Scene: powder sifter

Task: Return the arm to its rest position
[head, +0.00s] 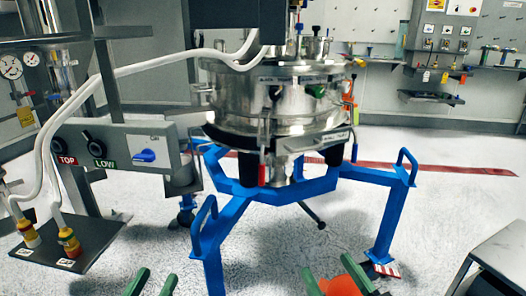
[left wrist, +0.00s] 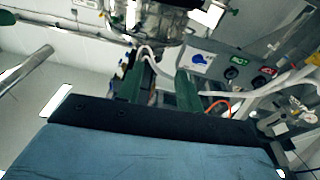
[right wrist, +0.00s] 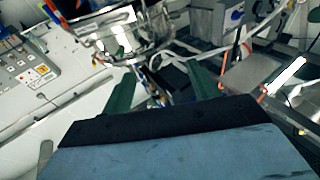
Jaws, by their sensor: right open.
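My left gripper (head: 153,282) shows at the bottom of the head view, with two green fingertips apart and nothing between them. In the left wrist view its fingers (left wrist: 162,85) are apart and empty. My right gripper (head: 334,278) is at the bottom, right of centre, with its green fingers apart. An orange-red thing (head: 340,287) shows between these fingertips in the head view; I cannot tell whether it is behind them. In the right wrist view the fingers (right wrist: 163,85) are wide apart. Most of both arms is out of the head view.
The steel sifter (head: 235,100) stands on a blue frame (head: 250,195) ahead. A control box (head: 115,150) and a white hose (head: 150,66) are at the left. A grey table (head: 500,265) is at the lower right. Floor between the frame and my grippers looks mostly clear.

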